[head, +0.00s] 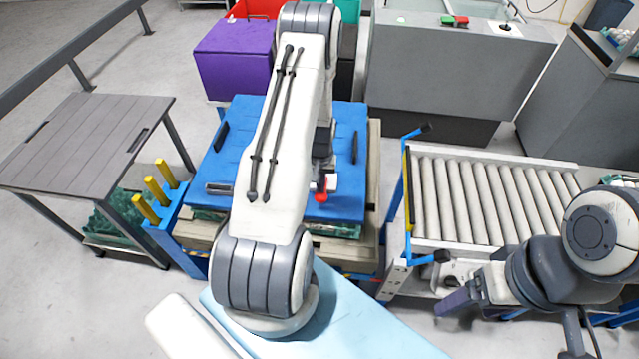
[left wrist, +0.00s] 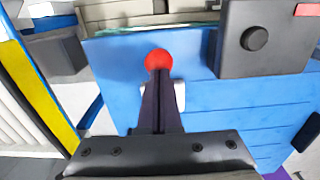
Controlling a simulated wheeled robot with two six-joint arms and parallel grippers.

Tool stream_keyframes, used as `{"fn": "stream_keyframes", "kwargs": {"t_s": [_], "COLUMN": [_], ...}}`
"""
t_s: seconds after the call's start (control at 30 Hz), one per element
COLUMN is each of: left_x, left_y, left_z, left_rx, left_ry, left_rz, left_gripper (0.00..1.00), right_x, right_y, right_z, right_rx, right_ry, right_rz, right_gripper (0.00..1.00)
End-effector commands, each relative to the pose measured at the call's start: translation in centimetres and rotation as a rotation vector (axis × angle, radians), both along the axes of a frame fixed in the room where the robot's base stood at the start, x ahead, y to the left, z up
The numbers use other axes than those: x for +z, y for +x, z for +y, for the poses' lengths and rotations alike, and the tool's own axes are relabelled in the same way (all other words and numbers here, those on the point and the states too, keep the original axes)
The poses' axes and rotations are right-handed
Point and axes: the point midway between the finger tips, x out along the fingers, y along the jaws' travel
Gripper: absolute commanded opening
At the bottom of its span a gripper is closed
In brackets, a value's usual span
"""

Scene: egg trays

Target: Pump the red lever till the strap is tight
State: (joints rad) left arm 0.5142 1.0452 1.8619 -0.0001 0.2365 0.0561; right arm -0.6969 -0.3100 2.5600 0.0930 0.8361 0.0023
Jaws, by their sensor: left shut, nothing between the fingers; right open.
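The red lever (head: 321,188) shows in the head view at the front right part of the blue lid (head: 349,125), beside a small pale fitting. In the left wrist view its round red knob (left wrist: 159,59) is right at the tips of my left gripper (left wrist: 159,75). The left fingers are shut with nothing between them; I cannot tell whether they touch the knob. In the head view my left arm hides the middle of the lid and most of that gripper. I cannot make out the strap clearly. My right gripper (head: 456,302) is open and empty, low in front of the roller conveyor.
The roller conveyor (head: 480,246) stands right of the lidded stack. A blue post rack with yellow pegs (head: 156,190) and a grey slatted table (head: 85,140) stand left. A purple box (head: 233,60) and a grey cabinet (head: 450,70) are behind. A grey box (left wrist: 262,60) with a black knob is near the lever.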

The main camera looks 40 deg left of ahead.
Motion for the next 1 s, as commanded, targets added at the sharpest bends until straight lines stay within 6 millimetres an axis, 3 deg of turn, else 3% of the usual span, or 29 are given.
{"fn": "stream_keyframes", "kwargs": {"t_s": [0.47, 0.67, 1.0], "left_x": [-2.7, -1.8, 1.5], "left_y": [-0.2, -0.1, 0.2], "left_z": [-0.1, -0.1, 0.1], "left_rx": [0.000, 0.000, 0.000], "left_ry": [0.002, 0.003, 0.001], "left_rz": [-0.003, -0.005, -0.002], "left_gripper": [0.00, 0.00, 0.00], "right_x": [-2.0, -1.3, 0.9], "right_y": [0.0, 0.0, 0.0], "right_z": [0.0, 0.0, 0.0], "right_rx": [0.000, 0.000, 0.000], "right_ry": [0.000, 0.000, 0.000], "right_rz": [0.000, 0.000, 0.000], "right_gripper": [0.75, 0.75, 0.75]}}
